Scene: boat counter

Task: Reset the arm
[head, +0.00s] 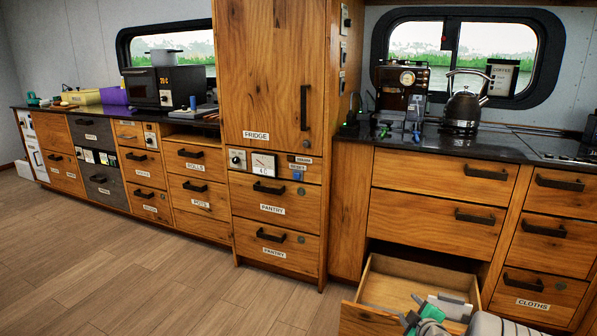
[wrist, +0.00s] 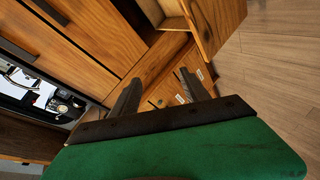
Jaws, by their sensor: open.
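My gripper (wrist: 159,77) is open in the wrist view, its two dark fingers apart with nothing between them. Its green body fills the bottom of that view. In the head view my green and grey gripper (head: 418,312) and part of my arm show at the bottom right, in front of and over the open lower drawer (head: 385,284). The arm hides part of the drawer's front and inside. The part of the drawer's inside that shows is bare wood.
Wooden cabinets with closed drawers stand around the open one. A tall fridge cabinet (head: 268,75) stands to its left. A coffee machine (head: 402,88) and a kettle (head: 464,108) stand on the dark counter above. The wood floor (head: 140,275) at the left is clear.

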